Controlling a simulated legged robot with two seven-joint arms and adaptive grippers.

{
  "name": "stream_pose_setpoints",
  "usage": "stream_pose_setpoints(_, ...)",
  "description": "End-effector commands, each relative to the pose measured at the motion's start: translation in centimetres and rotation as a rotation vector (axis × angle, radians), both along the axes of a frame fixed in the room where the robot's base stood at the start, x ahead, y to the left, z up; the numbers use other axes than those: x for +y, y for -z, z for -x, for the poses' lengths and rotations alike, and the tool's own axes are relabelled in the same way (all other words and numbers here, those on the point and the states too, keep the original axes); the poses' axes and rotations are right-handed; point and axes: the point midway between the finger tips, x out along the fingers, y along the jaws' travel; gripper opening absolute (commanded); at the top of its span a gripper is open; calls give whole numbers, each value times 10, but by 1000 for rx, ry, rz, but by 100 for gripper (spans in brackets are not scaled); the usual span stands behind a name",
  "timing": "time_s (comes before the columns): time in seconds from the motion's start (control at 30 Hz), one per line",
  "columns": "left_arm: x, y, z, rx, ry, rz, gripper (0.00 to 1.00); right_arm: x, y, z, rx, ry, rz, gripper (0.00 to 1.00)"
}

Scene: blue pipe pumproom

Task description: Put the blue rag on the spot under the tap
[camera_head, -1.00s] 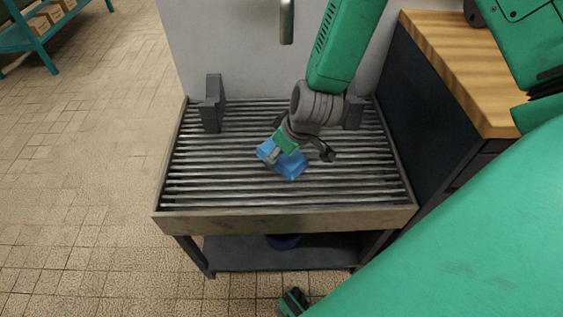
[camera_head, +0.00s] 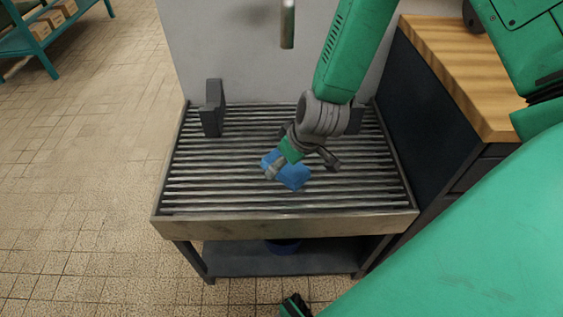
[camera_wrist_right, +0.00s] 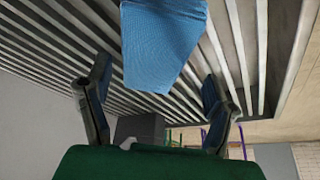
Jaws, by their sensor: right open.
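The blue rag (camera_head: 293,178) lies on the slatted metal grate (camera_head: 215,190), near its middle. In the right wrist view the rag (camera_wrist_right: 165,45) is flat over the slats. My right gripper (camera_head: 301,167) is right at the rag and partly covers it in the head view. Its fingers are spread apart, with the rag between and beyond the tips in the right wrist view (camera_wrist_right: 156,70). The metal tap (camera_head: 287,25) hangs above the back of the grate. No separate mark under it can be made out. My left gripper is not seen.
A dark upright block (camera_head: 213,108) stands at the grate's back left, and another (camera_head: 355,118) at the back right behind my wrist. A wood-topped cabinet (camera_head: 440,70) adjoins on the right.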

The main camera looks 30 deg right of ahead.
Motion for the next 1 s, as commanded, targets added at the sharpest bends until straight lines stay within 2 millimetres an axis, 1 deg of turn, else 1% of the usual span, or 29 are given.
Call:
stream_pose_setpoints(0.03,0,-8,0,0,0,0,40,-1,-15,3,-2,-1,1,76)
stream_pose_setpoints(0.2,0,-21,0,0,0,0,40,-4,-50,17,-2,-1,1,76)
stream_pose_setpoints(0.3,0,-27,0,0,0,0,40,-6,-66,24,-1,0,1,76)
stream_pose_setpoints(0.4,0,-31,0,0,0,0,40,-7,-78,29,-2,0,2,76)
stream_pose_setpoints(0.57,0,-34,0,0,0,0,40,-8,-87,33,-1,0,2,76)
stream_pose_setpoints(1.0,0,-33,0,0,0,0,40,-9,-87,34,0,1,1,76)
